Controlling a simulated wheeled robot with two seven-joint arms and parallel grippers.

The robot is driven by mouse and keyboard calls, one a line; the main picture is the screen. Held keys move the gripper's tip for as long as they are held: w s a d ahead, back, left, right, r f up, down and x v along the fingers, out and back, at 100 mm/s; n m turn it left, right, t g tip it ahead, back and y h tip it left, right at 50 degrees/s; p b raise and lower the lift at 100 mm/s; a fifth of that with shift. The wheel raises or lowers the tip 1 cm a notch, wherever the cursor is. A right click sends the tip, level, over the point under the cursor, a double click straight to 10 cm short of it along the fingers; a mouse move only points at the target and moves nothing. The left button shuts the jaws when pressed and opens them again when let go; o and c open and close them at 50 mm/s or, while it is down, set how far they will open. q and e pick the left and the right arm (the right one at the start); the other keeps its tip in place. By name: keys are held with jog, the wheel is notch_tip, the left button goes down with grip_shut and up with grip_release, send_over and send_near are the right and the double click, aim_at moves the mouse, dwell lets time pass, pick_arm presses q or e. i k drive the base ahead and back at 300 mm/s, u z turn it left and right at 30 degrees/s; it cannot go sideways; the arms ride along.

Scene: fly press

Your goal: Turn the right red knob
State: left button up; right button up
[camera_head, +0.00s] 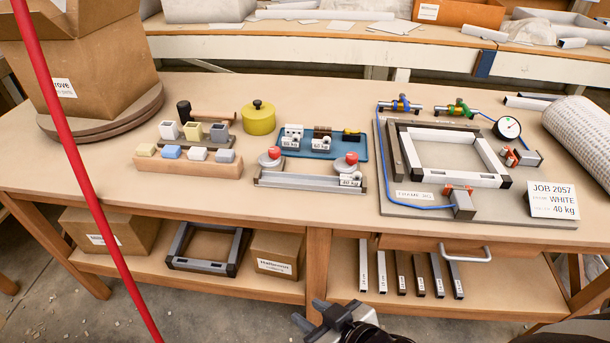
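The right red knob (352,158) sits on a round grey base at the right end of a low grey bar fixture (310,183) on the workbench. A similar left red knob (274,152) sits at the fixture's other end. A small white label block stands beside the right knob. My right gripper (309,313) is at the bottom edge of the picture, in front of the bench and well below the knobs. Its two dark fingertips are apart with nothing seen between them. It touches neither knob. My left gripper is not in view.
A blue tray (325,146) with small parts lies behind the fixture. A wooden block holder (187,165) and yellow pot (258,117) stand to the left. A frame on a grey board (490,217) lies to the right. A long red bar (85,170) crosses the left foreground.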

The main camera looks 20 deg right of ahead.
aim_at(348, 165)
jog(key=z, duration=1.3)
jog(key=i, duration=0.35)
jog(key=u, duration=0.6)
